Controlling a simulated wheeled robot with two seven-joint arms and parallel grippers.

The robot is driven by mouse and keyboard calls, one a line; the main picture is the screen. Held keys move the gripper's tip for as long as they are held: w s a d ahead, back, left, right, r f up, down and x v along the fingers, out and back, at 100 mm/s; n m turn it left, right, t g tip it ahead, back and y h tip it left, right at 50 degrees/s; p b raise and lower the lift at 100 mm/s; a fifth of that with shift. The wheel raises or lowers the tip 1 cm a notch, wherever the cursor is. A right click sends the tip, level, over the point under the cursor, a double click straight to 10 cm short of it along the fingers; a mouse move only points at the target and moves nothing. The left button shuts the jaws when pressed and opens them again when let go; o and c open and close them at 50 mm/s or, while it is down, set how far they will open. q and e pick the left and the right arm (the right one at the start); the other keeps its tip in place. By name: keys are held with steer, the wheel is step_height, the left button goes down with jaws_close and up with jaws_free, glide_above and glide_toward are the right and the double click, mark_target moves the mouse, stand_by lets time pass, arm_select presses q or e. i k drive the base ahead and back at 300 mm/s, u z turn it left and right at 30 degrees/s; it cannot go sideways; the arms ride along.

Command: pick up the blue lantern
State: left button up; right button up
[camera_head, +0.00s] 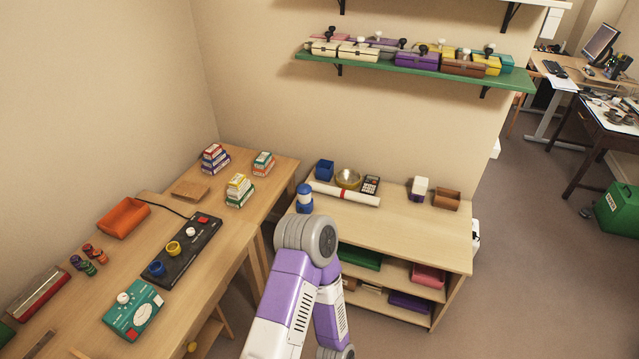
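A small upright blue item with a pale band, which looks like the blue lantern (304,194), stands at the left end of the low wooden shelf unit's top. My purple and white arm rises from the bottom of the view, and its grey joint is just below the lantern in the picture. The lantern's base is close to that joint, and I cannot tell whether the joint hides part of it. Neither of my grippers shows in the head view.
The left desk (207,277) holds a black panel, an orange tray (123,218) and stacked boxes. Floor is open at right.

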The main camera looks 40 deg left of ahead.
mark_target(305, 202)
steer(key=u, duration=0.6)
steer(key=i, duration=1.45)
steer(key=u, duration=1.65)
steer(key=i, duration=0.5)
steer(key=u, duration=0.55)
